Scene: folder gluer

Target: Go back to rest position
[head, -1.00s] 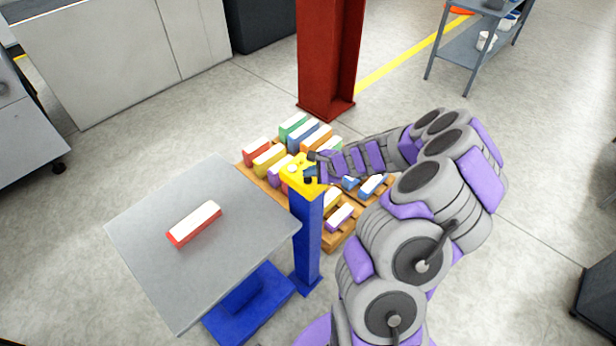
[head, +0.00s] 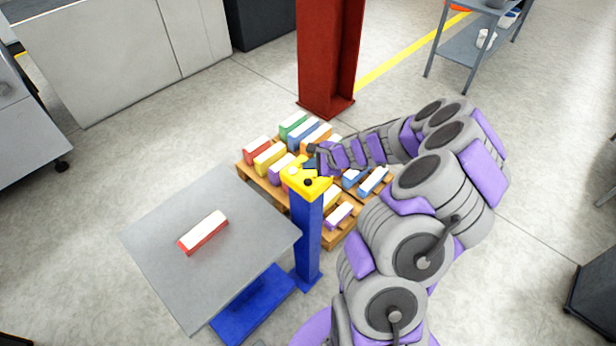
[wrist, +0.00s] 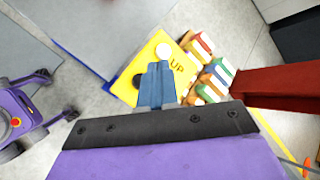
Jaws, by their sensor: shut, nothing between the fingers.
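My gripper (head: 311,163) is at the end of my grey and purple arm, above the yellow top of the blue post (head: 309,232) and near the pallet. In the wrist view my gripper (wrist: 160,66) shows its blue fingers together with nothing between them. The yellow top (wrist: 146,56) with buttons and the word "UP" lies below and beyond the fingers. In the head view my arm crosses in front of part of the pallet and hides some boxes there.
A grey lift table (head: 165,275) bears a red and white box (head: 203,232). A wooden pallet (head: 262,184) holds several coloured boxes. A red column (head: 327,65) stands behind it. A shelf cart (head: 465,50) stands at the upper right. Open floor lies to the right.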

